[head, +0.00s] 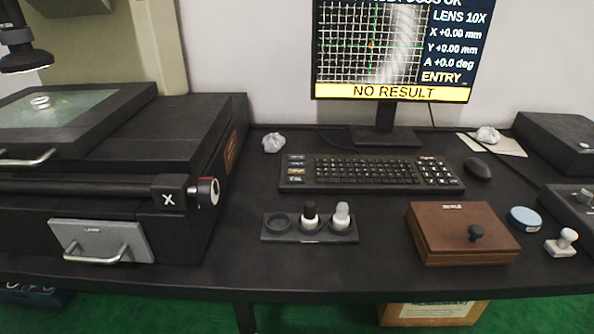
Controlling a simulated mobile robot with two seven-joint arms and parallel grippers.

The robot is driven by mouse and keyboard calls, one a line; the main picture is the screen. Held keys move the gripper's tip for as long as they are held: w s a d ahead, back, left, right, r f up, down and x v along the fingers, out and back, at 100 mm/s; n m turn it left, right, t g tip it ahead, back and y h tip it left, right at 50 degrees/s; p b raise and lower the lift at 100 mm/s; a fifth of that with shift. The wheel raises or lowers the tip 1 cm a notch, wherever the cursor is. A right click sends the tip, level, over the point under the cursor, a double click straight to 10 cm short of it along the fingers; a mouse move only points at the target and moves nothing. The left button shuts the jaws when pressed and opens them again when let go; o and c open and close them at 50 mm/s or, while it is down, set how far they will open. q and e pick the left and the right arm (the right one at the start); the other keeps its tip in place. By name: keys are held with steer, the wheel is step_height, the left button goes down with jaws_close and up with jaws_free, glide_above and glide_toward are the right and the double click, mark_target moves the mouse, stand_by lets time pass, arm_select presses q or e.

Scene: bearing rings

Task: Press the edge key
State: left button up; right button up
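A black keyboard (368,172) lies on the dark desk below the monitor. At its left end is a column of several wide labelled keys (296,168), one of them yellowish. Their labels are too small to read, so I cannot tell which is the edge key. The monitor (392,50) shows a grid with a green crosshair, LENS 10X, zero X, Y and A readings, ENTRY and a yellow NO RESULT bar. Neither of my grippers is in view.
A measuring machine (110,170) with an X knob (203,192) fills the left; a ring (40,102) lies on its glass stage. A black holder (275,237) with two bottles and a brown box (461,233) stand before the keyboard. A mouse (477,169) lies right of it.

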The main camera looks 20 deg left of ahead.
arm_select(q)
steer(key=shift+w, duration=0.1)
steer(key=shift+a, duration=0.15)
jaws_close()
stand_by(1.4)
